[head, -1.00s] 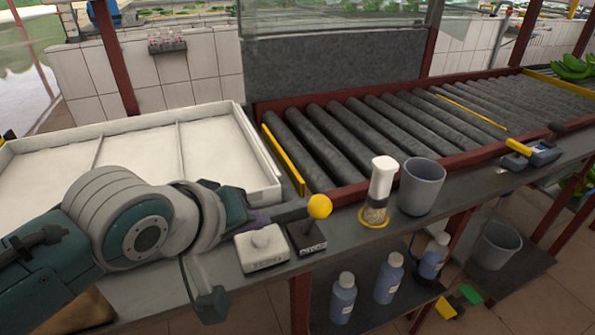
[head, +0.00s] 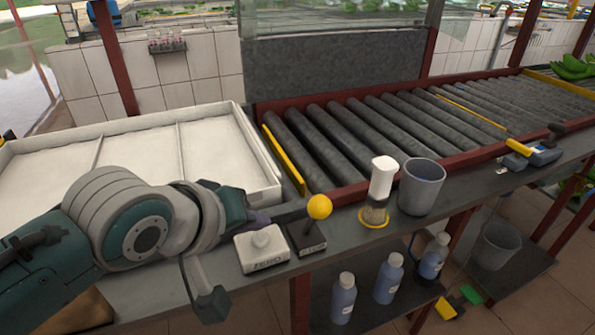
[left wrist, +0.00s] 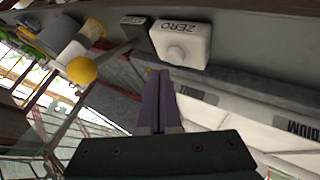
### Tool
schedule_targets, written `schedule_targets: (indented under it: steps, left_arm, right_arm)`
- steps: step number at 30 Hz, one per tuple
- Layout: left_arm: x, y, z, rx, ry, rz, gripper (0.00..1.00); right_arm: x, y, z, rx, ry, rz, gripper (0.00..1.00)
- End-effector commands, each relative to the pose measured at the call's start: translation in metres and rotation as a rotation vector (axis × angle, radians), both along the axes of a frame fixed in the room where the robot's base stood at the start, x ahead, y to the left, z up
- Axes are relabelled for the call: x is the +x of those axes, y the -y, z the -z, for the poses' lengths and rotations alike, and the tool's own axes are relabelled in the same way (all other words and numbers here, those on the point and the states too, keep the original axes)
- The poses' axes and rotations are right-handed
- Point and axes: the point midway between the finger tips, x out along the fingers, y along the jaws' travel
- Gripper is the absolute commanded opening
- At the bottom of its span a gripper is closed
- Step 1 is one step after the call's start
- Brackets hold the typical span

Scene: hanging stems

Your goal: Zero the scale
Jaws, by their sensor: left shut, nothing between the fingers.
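The zero button is a white block (head: 262,252) with a round white knob on top and ZERO on its front. It stands on the grey bench ledge, and it also shows upside down in the left wrist view (left wrist: 182,42). My left gripper (head: 260,220) is behind the block in the head view, partly hidden by my own wrist. In the left wrist view its purple fingers (left wrist: 158,100) are together and empty, pointing toward the block, apparently apart from it. No scale display is clearly readable. My right gripper is out of view.
A lever with a yellow ball (head: 319,207) stands just right of the block. Farther right are a white-topped jar (head: 381,178) and a grey cup (head: 421,188). A white divided tray (head: 225,150) and a roller conveyor (head: 350,130) lie behind.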

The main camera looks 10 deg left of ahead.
Motion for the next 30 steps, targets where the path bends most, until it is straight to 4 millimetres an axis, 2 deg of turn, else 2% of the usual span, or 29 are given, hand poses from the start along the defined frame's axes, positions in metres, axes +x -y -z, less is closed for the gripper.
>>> schedule_targets:
  steps: [30]
  left_arm:
    - [0.0, 0.0, 0.0086, 0.0, 0.0, 0.0, 0.0]
  right_arm:
    - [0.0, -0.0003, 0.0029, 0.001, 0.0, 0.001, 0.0]
